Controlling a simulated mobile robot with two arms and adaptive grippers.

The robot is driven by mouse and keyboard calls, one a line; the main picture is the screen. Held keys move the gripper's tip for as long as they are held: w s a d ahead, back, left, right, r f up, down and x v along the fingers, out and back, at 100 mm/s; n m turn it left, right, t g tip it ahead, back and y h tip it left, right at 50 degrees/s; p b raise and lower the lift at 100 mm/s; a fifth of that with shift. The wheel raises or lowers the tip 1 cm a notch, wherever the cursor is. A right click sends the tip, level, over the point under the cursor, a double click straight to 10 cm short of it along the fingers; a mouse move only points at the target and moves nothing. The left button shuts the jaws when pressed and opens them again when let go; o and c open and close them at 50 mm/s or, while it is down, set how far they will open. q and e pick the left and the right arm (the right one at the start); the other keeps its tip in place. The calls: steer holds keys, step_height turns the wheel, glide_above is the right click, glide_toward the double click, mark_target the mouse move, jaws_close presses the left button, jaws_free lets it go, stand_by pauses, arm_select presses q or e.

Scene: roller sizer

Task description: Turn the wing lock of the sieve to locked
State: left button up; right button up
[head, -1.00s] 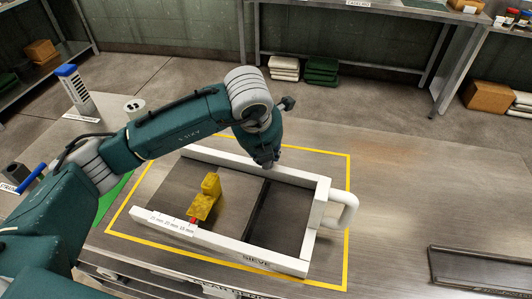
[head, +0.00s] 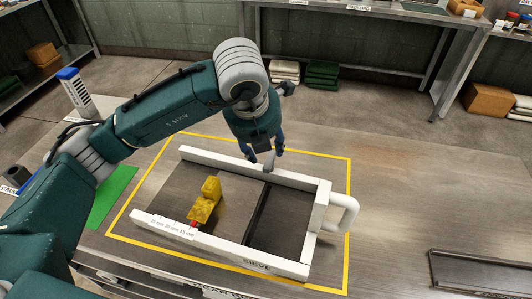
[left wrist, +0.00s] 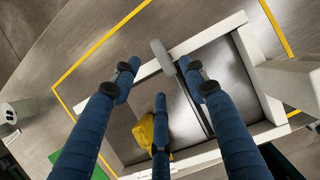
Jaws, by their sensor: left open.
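The sieve (head: 326,200) is a white rectangular frame with a handle at its right end, lying on the metal table inside a yellow outline. Its wing lock is a small grey bar on the far rail (head: 269,162). In the left wrist view the wing lock (left wrist: 163,57) stands crosswise to the rail. My left gripper (head: 263,153) is open above the far rail. In the left wrist view its blue fingers (left wrist: 160,76) are spread, with the wing lock between the two front fingertips and no clear contact. In the head view the gripper partly hides the lock. My right gripper is out of view.
A yellow block-like piece (head: 206,201) sits inside the sieve near a millimetre scale with a red mark. A dark bar crosses the frame. A dark tray (head: 480,274) lies at the right. The table between tray and sieve is clear.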

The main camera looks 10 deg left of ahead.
arm_select(q)
steer(key=v, duration=0.5)
steer(key=shift+r, duration=0.1)
